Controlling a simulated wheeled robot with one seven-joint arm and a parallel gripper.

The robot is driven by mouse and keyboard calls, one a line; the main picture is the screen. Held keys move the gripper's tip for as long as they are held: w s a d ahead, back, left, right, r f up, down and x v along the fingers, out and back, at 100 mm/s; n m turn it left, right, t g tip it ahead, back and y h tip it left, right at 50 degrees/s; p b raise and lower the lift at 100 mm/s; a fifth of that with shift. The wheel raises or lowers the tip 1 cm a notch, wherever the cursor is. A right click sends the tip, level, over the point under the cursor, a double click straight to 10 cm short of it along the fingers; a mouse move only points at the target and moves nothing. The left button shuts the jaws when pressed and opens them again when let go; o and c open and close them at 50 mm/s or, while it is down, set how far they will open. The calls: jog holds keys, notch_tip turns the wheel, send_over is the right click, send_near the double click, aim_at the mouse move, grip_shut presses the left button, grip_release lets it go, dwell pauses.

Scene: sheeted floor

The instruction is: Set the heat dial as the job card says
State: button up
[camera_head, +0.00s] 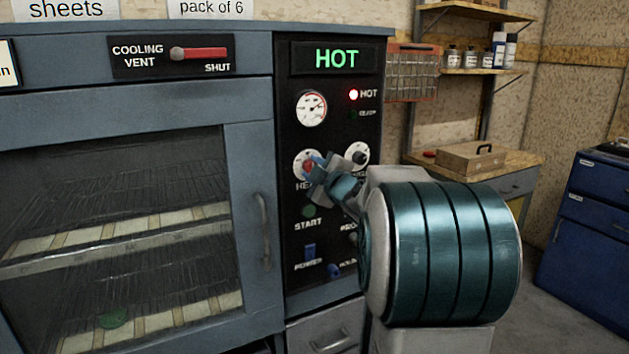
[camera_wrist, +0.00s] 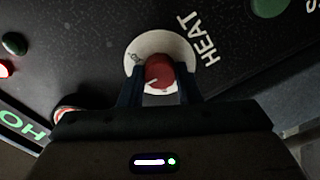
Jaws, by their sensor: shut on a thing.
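The heat dial is a red knob on a white round plate, on the black control panel (camera_head: 330,270) of a blue-grey oven. In the wrist view the red knob (camera_wrist: 159,72) sits between my two fingers, with the white plate (camera_wrist: 146,46) around it and the word HEAT beside it. My gripper (camera_head: 313,175) is shut on the knob and hides part of the dial in the head view. The marks on the dial are too small to read. Of the cards at the top, one reads "sheets" (camera_head: 66,9) and another "pack of 6" (camera_head: 211,8); their upper parts are cut off.
The display (camera_head: 337,58) reads HOT, and the red lamp beside HOT is lit. A gauge (camera_head: 311,108) and another dial (camera_head: 357,155) are close by. The cooling vent slider (camera_head: 199,54) is near SHUT. The glass oven door (camera_head: 110,230) is closed.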

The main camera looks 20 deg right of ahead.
jog(key=shift+n+b, duration=0.4)
jog(key=shift+n, duration=0.1)
jog(key=o, duration=1)
jog(key=shift+s, duration=0.1)
jog(key=s, duration=1.3)
jog(key=shift+s+d, duration=0.2)
jog(key=shift+s, duration=0.15)
jog(key=shift+p, duration=0.4)
jog(key=s+a+f+m+g+p, duration=0.2)
jog(key=s+a+m+g+p, duration=0.2)
jog(key=s+a+g, duration=0.1)
jog(key=s+a+f+m+g+p, duration=0.2)
jog(key=s+a+m+g+p, duration=0.3)
jog(key=s+a, duration=0.2)
jog(key=s+a+f+m+g+p, duration=0.2)
jog(key=s+a+m+g+p, duration=0.2)
jog(key=s, duration=0.4)
jog(key=shift+s+a+f+g+h+p, duration=0.15)
jog(key=shift+a+g+p, duration=0.2)
jog(key=shift+a, duration=0.3)
jog(key=shift+s+a+f+g+h+p, duration=0.15)
jog(key=shift+a+g+p, duration=0.2)
jog(key=shift+a, duration=0.3)
